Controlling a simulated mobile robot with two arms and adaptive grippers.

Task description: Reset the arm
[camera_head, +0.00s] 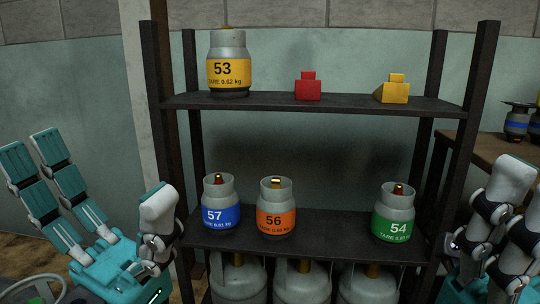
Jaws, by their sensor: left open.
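My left gripper (95,170) is at the lower left, beside the shelf. Its two teal-faced fingers point up, spread well apart from the white finger nearer the shelf, so it is open with nothing between them. Part of my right gripper (512,215) shows at the lower right edge, in front of the shelf's right post and the side table. Its white fingers point up, but the rest is cut off by the frame, so I cannot tell whether it is open or shut. No held object is visible in either gripper.
A dark shelf (320,104) holds yellow canister 53 (228,62), a red block (308,88) and a yellow block (392,90) on top. Below are canisters 57 (220,205), 56 (276,208) and 54 (394,213). Large grey cylinders (302,284) stand underneath. A wooden table (490,148) is right.

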